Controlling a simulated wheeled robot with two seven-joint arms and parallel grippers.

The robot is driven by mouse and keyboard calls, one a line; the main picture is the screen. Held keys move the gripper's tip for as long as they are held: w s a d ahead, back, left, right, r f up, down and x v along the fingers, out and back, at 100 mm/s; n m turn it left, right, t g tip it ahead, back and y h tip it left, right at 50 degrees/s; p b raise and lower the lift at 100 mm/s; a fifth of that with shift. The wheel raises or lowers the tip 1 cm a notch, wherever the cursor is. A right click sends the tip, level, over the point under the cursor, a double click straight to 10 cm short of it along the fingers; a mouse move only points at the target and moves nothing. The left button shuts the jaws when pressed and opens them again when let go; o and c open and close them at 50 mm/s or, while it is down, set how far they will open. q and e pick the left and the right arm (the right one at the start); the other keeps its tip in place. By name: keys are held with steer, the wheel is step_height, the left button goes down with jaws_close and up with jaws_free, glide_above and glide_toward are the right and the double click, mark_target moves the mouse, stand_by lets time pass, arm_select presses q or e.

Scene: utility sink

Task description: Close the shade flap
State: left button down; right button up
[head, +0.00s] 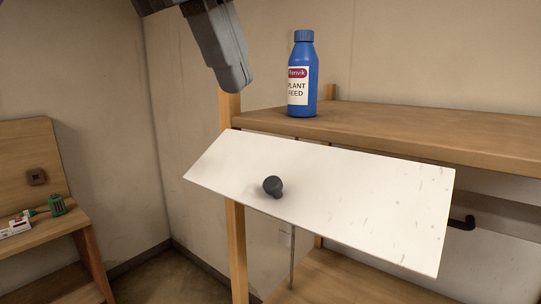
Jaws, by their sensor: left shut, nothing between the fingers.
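The shade flap (350,195) is a white, lightly marked panel just below the front edge of the wooden shelf. It stands out at a slant, with free space beneath it. A round black knob (273,186) sits on its face, left of the middle. My left gripper (236,85) is shut and empty, above the flap's left part and to the left of the blue bottle. It is apart from the flap and the knob. My right gripper is out of the picture.
A blue plant feed bottle (303,75) stands upright on the wooden shelf (420,132). A dark hook-shaped piece (465,223) shows behind the flap's right edge. A wooden bench (40,236) with small items stands at left.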

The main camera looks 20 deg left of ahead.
arm_select(q)
steer(key=b, duration=0.2)
glide_toward(273, 179)
steer(key=x, duration=0.5)
steer(key=shift+w+r, duration=0.1)
steer(key=shift+w+d+f, duration=0.15)
steer(key=shift+d+f, duration=0.05)
steer(key=shift+f, duration=0.5)
steer(key=shift+w, duration=0.1)
steer(key=shift+f, duration=0.1)
